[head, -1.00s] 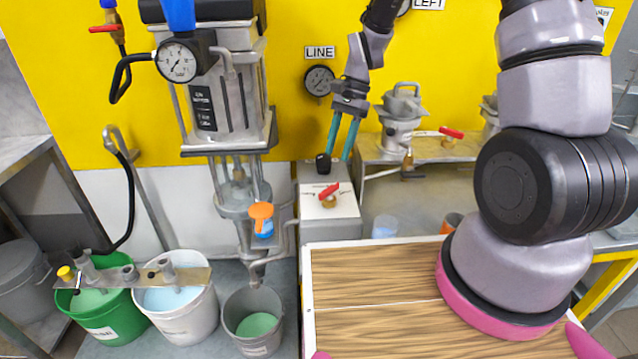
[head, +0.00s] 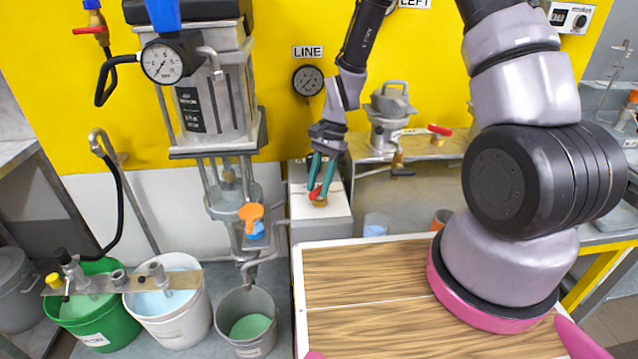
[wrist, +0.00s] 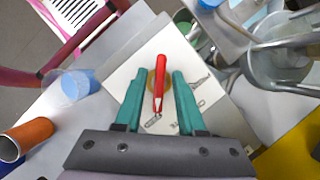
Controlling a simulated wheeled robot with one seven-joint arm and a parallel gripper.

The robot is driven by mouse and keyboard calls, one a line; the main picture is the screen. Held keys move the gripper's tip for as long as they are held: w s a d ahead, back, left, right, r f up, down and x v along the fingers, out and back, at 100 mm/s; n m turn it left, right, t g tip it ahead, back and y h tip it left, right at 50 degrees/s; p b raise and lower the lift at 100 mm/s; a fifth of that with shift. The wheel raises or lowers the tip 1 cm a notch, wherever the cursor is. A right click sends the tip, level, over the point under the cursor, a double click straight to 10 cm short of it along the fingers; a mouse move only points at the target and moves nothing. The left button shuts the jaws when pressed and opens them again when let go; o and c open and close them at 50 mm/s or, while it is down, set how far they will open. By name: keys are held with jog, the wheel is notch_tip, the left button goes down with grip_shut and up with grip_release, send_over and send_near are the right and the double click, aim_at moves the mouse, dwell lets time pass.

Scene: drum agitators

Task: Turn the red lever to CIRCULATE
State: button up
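The red lever (head: 315,193) sits on a brass valve (head: 320,202) on top of a white box (head: 340,213) left of centre in the head view. In the wrist view the red lever (wrist: 160,82) stands nearly upright in the picture, over a brass disc on a white plate (wrist: 125,88) with small drawn symbols and lettering too small to read. My gripper (head: 322,187) is over the box, pointing down, its teal fingers either side of the lever. In the wrist view my gripper (wrist: 160,78) is open, with a gap visible on both sides of the lever.
A drum agitator with an orange handle (head: 251,212) and a gauge stands left of the box. A green bucket (head: 105,328), a white bucket and a grey bucket are below it. A wooden-topped table (head: 365,270) is in front. A clear cup (head: 375,226) stands right of the box.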

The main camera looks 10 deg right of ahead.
grip_shut()
jog(key=shift+n, duration=0.3)
jog(key=n, duration=0.2)
jog(key=n+g+h, duration=0.1)
jog(key=n, duration=0.1)
jog(key=shift+h, duration=0.3)
jog(key=shift+n+h, duration=0.8)
jog(key=shift+n, duration=1.3)
jog(key=shift+d, duration=0.1)
jog(key=shift+o, duration=1.5)
grip_release()
